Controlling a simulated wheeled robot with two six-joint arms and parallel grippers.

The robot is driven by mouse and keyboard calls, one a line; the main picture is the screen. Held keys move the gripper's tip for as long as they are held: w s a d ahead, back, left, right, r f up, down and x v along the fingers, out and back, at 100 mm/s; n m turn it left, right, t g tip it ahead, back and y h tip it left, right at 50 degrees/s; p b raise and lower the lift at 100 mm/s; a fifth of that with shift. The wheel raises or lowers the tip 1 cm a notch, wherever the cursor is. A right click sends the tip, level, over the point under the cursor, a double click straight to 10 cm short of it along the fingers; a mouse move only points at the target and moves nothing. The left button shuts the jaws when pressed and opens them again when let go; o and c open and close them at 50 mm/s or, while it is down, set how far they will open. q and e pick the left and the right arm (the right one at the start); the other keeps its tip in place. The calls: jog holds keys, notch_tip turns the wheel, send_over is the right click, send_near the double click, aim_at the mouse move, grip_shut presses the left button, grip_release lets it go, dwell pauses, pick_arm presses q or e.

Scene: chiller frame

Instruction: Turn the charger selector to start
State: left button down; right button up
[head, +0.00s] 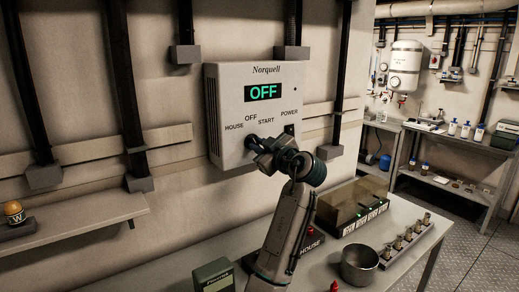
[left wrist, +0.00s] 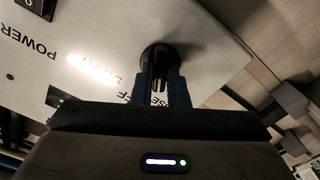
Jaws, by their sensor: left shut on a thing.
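The charger (head: 226,95) is a pale wall box named Norquell. Its display (head: 263,92) reads OFF in green. Below are the labels HOUSE, OFF, START and POWER. The charger selector is a dark round knob low on the box front, mostly hidden by my gripper in the head view; it shows in the left wrist view (left wrist: 158,54). My left gripper (head: 256,144) is shut on the selector, its two fingers (left wrist: 165,84) on either side of the knob's grip. Which label the knob points at is hidden. My right gripper is not in view.
A black switch (head: 289,129) sits under POWER. On the bench below stand a clear-lidded case (head: 352,203), a metal bowl (head: 360,265), a row of brass-topped parts (head: 406,241) and a green meter (head: 213,276). A shelf (head: 85,228) with an orange-domed item is at left.

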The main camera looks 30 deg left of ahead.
pick_arm(q)
jog(key=m, duration=0.3)
jog(key=shift+m, duration=0.4)
jog(key=m, duration=0.3)
jog(key=shift+r+m, duration=0.1)
jog(key=shift+m, duration=0.2)
jog(key=m+p, duration=0.1)
jog(key=m, duration=0.1)
jog(key=shift+m, duration=0.4)
jog(key=m+p, duration=0.1)
jog(key=m, duration=0.2)
jog(key=shift+p, duration=0.3)
jog(key=shift+m+p, duration=0.35)
jog(key=shift+m, duration=0.65)
jog(key=c, duration=1.4)
grip_release()
jog(key=shift+w, duration=0.1)
jog(key=shift+c, duration=0.2)
